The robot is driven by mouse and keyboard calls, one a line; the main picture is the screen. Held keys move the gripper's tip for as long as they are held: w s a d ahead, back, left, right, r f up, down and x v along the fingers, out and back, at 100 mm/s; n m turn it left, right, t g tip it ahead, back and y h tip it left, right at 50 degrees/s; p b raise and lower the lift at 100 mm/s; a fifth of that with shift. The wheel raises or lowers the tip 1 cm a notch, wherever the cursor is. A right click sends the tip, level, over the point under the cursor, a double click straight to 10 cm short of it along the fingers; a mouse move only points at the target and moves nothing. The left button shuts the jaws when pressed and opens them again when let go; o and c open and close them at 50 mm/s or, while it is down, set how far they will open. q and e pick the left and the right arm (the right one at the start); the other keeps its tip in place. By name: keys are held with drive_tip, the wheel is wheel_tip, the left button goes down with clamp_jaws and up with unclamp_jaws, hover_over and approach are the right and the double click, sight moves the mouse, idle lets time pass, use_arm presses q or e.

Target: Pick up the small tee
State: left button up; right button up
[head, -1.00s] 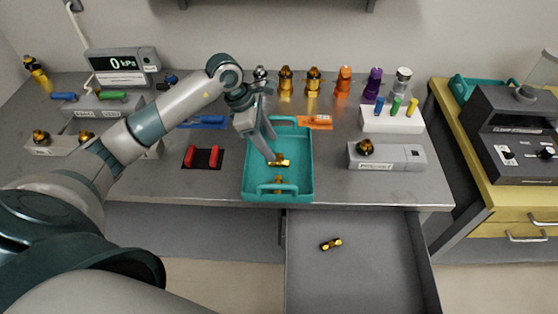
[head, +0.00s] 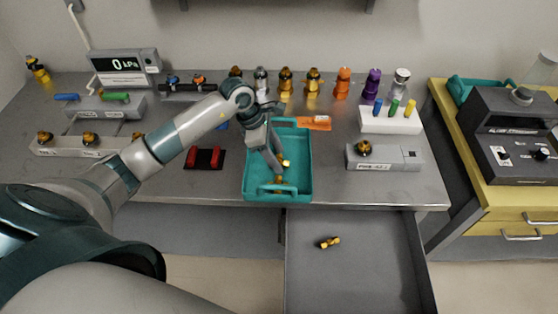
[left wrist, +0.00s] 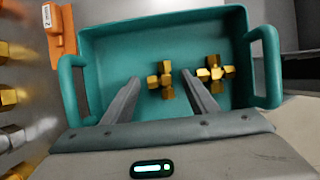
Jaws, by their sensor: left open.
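Two brass-coloured fittings lie in the teal tray (head: 303,188); I cannot tell for sure which is the small tee. In the left wrist view, one fitting (left wrist: 162,81) with several stubby arms shows between the fingers. The other fitting (left wrist: 215,72) lies just right of the right finger. Both show in part in the head view, the rear one (head: 286,162) beside my fingertips and the front one (head: 279,181) near the handle. My left gripper (head: 277,171) is open, points down into the tray and holds nothing. My right gripper is not in view.
Another brass fitting (head: 329,242) lies in the open drawer (head: 365,270) below the table. The tray's walls and handles surround the gripper.

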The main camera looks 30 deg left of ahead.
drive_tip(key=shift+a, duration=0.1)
use_arm(q)
drive_tip(key=c, duration=1.3)
drive_tip(key=shift+o, duration=0.2)
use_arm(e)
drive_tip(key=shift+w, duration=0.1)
use_arm(q)
drive_tip(key=shift+r, duration=0.15)
